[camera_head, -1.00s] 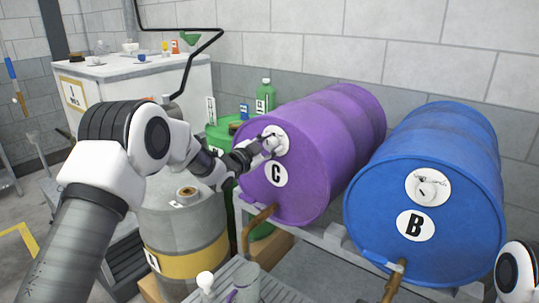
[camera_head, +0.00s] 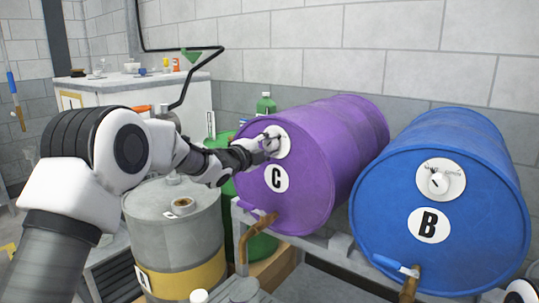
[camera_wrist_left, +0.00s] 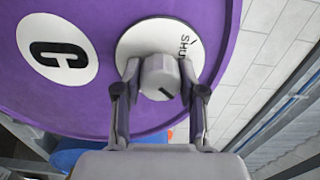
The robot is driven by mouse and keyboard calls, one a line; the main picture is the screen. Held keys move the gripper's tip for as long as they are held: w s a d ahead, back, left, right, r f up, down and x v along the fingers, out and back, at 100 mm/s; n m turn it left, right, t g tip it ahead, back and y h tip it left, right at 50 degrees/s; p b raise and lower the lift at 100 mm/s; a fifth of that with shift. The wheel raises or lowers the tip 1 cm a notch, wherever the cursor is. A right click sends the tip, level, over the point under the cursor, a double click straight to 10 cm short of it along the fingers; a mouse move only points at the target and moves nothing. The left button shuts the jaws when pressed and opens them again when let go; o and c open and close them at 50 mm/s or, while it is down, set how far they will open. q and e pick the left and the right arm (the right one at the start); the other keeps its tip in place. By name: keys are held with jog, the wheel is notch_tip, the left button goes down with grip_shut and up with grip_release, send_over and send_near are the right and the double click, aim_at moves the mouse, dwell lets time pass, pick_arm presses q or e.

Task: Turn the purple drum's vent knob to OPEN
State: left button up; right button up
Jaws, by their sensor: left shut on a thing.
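The purple drum (camera_head: 318,150) lies on its side on a rack, with a round label C (camera_head: 277,178) on its end face. Its vent plate (camera_head: 284,148) is a white disc above that label. In the left wrist view the grey vent knob (camera_wrist_left: 158,72) sits on the white plate (camera_wrist_left: 135,40), with the word SHUT (camera_wrist_left: 184,46) and a tick beside it. The dark mark on the knob points away from SHUT, toward the lower right. No OPEN lettering shows. My left gripper (camera_wrist_left: 160,78) is shut on the knob, one finger on each side. My right gripper is out of view.
A blue drum (camera_head: 440,195) marked B lies close to the right on the same rack. A grey drum (camera_head: 175,225) with a yellow band stands at the lower left, under my left arm. A green bottle (camera_head: 265,104) stands behind. A brown tap (camera_head: 258,222) juts below label C.

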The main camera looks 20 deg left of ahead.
pick_arm(q)
jog(key=shift+f+m+b, duration=0.25)
jog(key=shift+m+b, duration=0.05)
dwell(0.4)
jog(key=o, duration=1.1)
jog(key=shift+o, duration=0.2)
jog(key=shift+r, duration=0.15)
jog(key=shift+s, duration=0.1)
jog(key=v, duration=1.2)
